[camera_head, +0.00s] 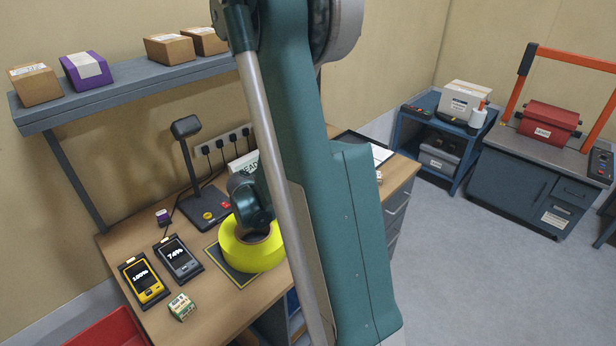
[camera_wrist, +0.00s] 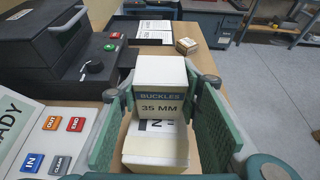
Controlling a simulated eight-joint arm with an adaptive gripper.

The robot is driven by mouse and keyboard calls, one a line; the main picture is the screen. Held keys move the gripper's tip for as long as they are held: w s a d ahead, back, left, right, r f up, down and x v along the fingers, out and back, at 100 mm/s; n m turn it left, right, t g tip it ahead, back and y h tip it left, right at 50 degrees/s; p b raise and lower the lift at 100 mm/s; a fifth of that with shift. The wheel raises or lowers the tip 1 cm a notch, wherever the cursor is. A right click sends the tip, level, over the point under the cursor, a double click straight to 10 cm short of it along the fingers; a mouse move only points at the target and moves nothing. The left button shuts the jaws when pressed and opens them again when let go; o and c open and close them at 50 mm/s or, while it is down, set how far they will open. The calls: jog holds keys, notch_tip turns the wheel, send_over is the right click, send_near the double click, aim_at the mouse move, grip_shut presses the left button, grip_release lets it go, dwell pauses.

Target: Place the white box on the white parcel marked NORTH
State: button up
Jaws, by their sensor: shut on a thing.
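In the wrist view my gripper (camera_wrist: 158,96) has its two green pads on either side of a white box (camera_wrist: 161,82) lettered BUCKLES 35 MM, and is shut on it. The box looks upright and level. Directly below it is a white parcel (camera_wrist: 155,155); its label shows an N, and the rest of the word is covered by the box. I cannot tell whether the box touches the parcel. In the head view my arm hides the gripper, box and parcel.
Left of the gripper stand a black machine (camera_wrist: 75,75) and a panel of coloured buttons (camera_wrist: 40,135). A small brown box (camera_wrist: 186,46) and a clipboard (camera_wrist: 152,31) lie beyond. Two handheld devices (camera_head: 178,258) lie on the desk's left part.

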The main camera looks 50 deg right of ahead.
jog(key=shift+f, duration=0.2)
jog(key=o, duration=1)
jog(key=shift+r, duration=0.3)
jog(key=v, duration=1.2)
jog(key=shift+a+f+p, duration=0.1)
jog(key=shift+f+p, duration=0.05)
jog(key=shift+p, duration=0.25)
jog(key=shift+a, duration=0.1)
